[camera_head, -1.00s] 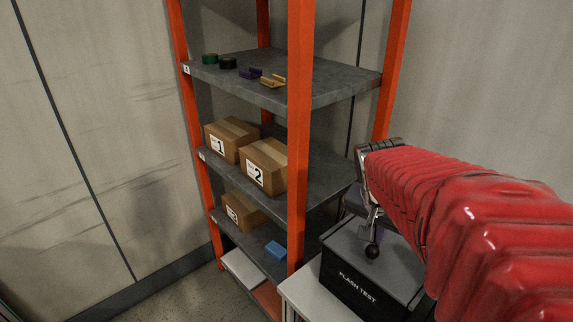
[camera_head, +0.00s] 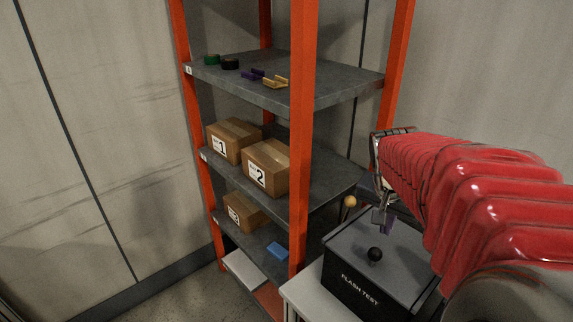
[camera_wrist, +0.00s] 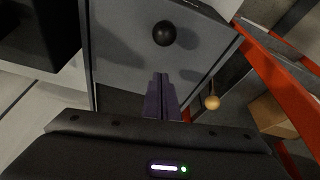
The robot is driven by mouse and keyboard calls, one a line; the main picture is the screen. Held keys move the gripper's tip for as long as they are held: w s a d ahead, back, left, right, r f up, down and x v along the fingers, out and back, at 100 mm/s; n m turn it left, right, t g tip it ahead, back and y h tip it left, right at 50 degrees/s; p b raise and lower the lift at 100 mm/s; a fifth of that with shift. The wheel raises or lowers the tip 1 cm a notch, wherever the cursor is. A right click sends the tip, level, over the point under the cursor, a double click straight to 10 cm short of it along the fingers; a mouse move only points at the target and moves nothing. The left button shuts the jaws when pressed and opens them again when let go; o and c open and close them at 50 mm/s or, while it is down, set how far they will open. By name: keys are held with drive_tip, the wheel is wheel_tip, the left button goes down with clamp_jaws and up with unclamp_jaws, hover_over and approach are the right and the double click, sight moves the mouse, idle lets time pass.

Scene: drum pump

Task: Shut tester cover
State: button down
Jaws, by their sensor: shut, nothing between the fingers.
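The tester is a dark box (camera_head: 352,292) lettered "FLASH TEST", on a white surface. Its grey cover (camera_head: 400,265) looks to lie flat on top of the box. A round black knob (camera_head: 375,254) stands on the cover; it also shows in the wrist view (camera_wrist: 164,33). My gripper (camera_head: 387,224) is over the far part of the cover, behind the knob and apart from it. In the wrist view its purple fingers (camera_wrist: 161,97) are together and empty. Whether the fingertips touch the cover cannot be told.
A yellow ball on a thin stem (camera_head: 350,201) stands just behind the tester, left of my gripper. An orange-framed shelf (camera_head: 301,150) rises close to the left, with cartons (camera_head: 266,166) and small parts on it. Clear floor (camera_head: 185,290) lies at the lower left.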

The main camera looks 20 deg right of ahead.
drive_tip(key=v, duration=1)
idle(0.3)
drive_tip(key=s+a+f+n+t+y, duration=0.1)
drive_tip(key=a+f+n, duration=0.1)
drive_tip(key=a+n, duration=0.2)
drive_tip(key=s+a+f+n+t+y, duration=0.1)
drive_tip(key=a+n, duration=0.3)
drive_tip(key=a, duration=0.7)
drive_tip(key=s+a+f+n+t+y, duration=0.1)
drive_tip(key=s+a+f+n, duration=0.1)
drive_tip(key=a+f+n, duration=0.2)
drive_tip(key=a, duration=0.3)
drive_tip(key=shift+s+a+t, duration=0.3)
drive_tip(key=shift+s+a, duration=0.1)
drive_tip(key=shift+f, duration=0.1)
